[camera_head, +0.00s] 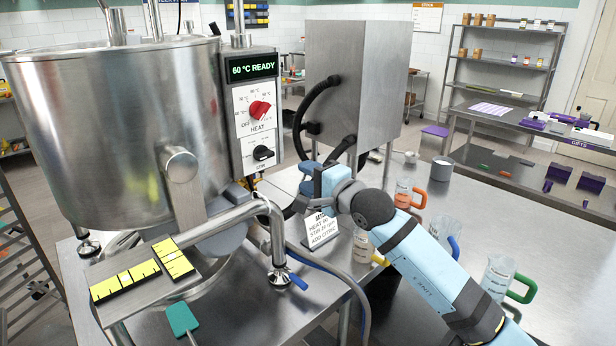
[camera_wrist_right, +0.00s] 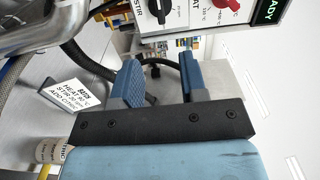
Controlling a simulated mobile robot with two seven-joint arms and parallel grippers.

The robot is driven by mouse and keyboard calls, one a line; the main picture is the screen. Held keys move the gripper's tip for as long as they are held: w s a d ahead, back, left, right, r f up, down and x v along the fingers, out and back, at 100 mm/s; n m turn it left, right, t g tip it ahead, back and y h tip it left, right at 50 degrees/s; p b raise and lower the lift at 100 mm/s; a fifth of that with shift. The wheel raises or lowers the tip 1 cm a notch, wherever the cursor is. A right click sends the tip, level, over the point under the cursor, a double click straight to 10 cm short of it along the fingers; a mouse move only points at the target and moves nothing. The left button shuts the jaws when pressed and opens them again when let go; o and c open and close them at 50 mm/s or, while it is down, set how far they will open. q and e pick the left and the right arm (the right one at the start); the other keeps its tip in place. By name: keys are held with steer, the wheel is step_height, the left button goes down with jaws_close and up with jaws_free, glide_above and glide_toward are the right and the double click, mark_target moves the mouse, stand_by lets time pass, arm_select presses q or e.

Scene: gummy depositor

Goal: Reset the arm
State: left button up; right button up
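My right arm reaches in from the lower right in the head view, a light blue arm with a dark joint. Its gripper (camera_head: 312,180) is beside the control panel (camera_head: 254,108), below the black stir knob (camera_head: 263,153). In the right wrist view the two blue fingers of the gripper (camera_wrist_right: 162,83) stand apart with nothing between them. The red heat knob (camera_head: 260,110) is higher on the panel, and the display reads 60 °C READY. My left gripper is in neither view.
A large steel kettle (camera_head: 115,130) fills the left. A batch card (camera_head: 323,228) stands close below my right gripper. Jugs with coloured handles, including an orange-handled one (camera_head: 404,193), stand near my forearm. A grey box with black hoses (camera_head: 375,80) is behind. The right table is mostly clear.

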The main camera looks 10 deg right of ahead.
steer(key=s+d+f+n+g+h+p, duration=0.1)
steer(key=s+d+f+n+h+p, duration=0.1)
steer(key=s+f, duration=0.9)
steer(key=s+d+f+n+g+h+p, duration=0.1)
steer(key=s+d+f+n+h+p, duration=0.2)
steer(key=s+f, duration=0.8)
steer(key=s+d+f+n+g+h+p, duration=0.1)
steer(key=s+d+f+n, duration=0.5)
steer(key=s+f, duration=0.6)
steer(key=s+n+h+p, duration=0.1)
steer(key=s+n+p, duration=0.1)
steer(key=s, duration=0.2)
steer(key=shift+s+d+n+g, duration=0.25)
steer(key=shift+s+n+g, duration=0.05)
